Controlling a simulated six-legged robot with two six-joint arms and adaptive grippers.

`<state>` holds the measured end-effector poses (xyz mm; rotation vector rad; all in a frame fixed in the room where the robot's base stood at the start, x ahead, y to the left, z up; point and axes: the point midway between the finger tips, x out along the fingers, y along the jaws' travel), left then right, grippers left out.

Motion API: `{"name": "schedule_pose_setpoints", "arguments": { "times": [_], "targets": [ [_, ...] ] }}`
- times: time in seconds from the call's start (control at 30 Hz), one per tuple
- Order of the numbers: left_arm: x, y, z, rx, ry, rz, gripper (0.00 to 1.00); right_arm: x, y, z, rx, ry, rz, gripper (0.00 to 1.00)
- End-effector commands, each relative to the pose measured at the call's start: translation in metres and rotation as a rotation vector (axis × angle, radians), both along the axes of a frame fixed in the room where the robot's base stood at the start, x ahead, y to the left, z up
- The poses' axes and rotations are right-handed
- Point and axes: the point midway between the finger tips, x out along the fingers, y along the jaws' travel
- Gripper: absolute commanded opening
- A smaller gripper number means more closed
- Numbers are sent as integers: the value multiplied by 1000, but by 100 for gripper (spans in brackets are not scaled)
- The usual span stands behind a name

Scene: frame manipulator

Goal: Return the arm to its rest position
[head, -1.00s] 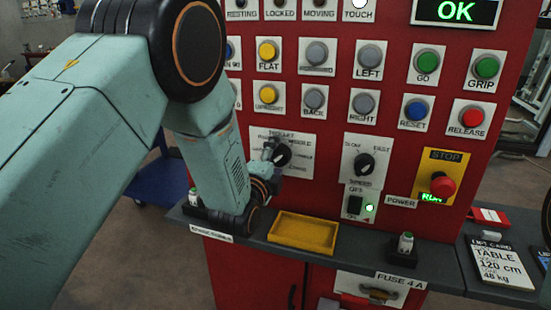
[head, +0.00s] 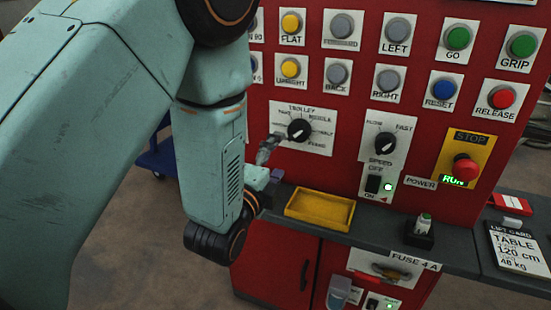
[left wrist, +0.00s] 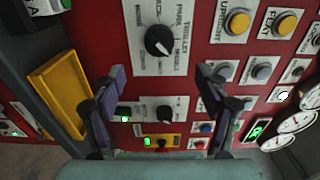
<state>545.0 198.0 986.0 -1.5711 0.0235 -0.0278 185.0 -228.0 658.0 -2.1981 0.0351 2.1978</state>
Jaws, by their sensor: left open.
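My left arm comes in from the left in the head view, its pale green links bent downward. My left gripper (head: 268,150) is small and partly hidden there, just left of and below the black trolley knob (head: 299,130). In the left wrist view my left gripper (left wrist: 162,82) has its two dark fingers wide apart with nothing between them. The trolley knob also shows there (left wrist: 158,41), ahead of the fingers and apart from them. My right gripper is in neither view.
The red panel (head: 345,165) carries several buttons, a speed knob (head: 385,144) and a red stop button (head: 465,168). A yellow tray (head: 320,210) and a small fuse holder (head: 420,232) sit on the grey ledge below, close to my arm. Floor shows at lower left.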

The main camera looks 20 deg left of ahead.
Motion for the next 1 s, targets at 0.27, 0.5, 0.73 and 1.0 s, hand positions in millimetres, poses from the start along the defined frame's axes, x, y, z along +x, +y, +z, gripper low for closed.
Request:
{"name": "schedule_pose_setpoints", "arguments": {
  "times": [0.27, 0.5, 0.73, 1.0],
  "targets": [
    [-2, 0, 0, 0, 0, 0, 74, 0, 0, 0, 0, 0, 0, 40],
    [-2, 0, 0, -8, 0, 0, 74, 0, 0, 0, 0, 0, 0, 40],
    [-5, 2, -27, -286, 132, 23, 74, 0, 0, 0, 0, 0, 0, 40],
    [-56, 14, -132, -829, 528, 267, 74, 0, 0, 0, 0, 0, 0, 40]
  ]
}}
